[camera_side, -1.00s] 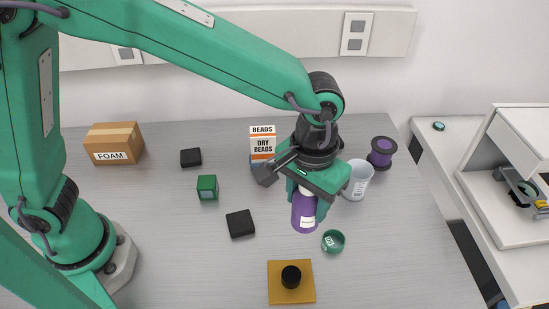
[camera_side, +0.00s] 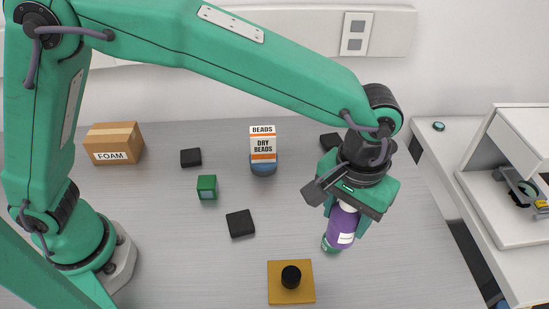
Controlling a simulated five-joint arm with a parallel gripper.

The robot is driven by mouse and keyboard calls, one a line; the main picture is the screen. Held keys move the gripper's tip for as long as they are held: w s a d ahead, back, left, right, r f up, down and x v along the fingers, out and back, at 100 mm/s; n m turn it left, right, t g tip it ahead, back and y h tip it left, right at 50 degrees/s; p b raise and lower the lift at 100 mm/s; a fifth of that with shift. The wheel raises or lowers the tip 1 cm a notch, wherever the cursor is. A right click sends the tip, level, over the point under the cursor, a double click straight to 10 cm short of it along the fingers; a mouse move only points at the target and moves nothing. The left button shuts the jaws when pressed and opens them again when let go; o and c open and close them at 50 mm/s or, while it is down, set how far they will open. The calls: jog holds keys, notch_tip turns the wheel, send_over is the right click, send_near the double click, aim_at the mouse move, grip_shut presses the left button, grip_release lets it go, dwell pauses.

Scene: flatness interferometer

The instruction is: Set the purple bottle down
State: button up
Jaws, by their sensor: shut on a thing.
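The purple bottle (camera_side: 343,226) with a white label hangs below my gripper (camera_side: 347,208) in the side view. My gripper is shut on the bottle's upper part, and its jaws hide some of the top. The bottle is slightly tilted in the picture. Its lower end overlaps a small green round item (camera_side: 328,244) on the table; I cannot tell whether they touch or how high the bottle is.
On the grey table (camera_side: 150,230) are a foam box (camera_side: 114,143), dry beads box (camera_side: 263,145), green cube (camera_side: 207,187), several black blocks (camera_side: 240,223) and a tan plate (camera_side: 277,291) with a black knob (camera_side: 291,276). White equipment (camera_side: 515,145) stands right.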

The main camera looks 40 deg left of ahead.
jog(key=d, duration=1)
jog(key=w+a+f, duration=0.1)
jog(key=w+f, duration=0.6)
jog(key=w, duration=0.3)
jog(key=shift+w+a, duration=0.2)
jog(key=shift+a, duration=0.05)
jog(key=shift+f, duration=0.2)
jog(key=shift+f, duration=1.9)
jog(key=shift+f, duration=0.15)
jog(key=o, duration=1.1)
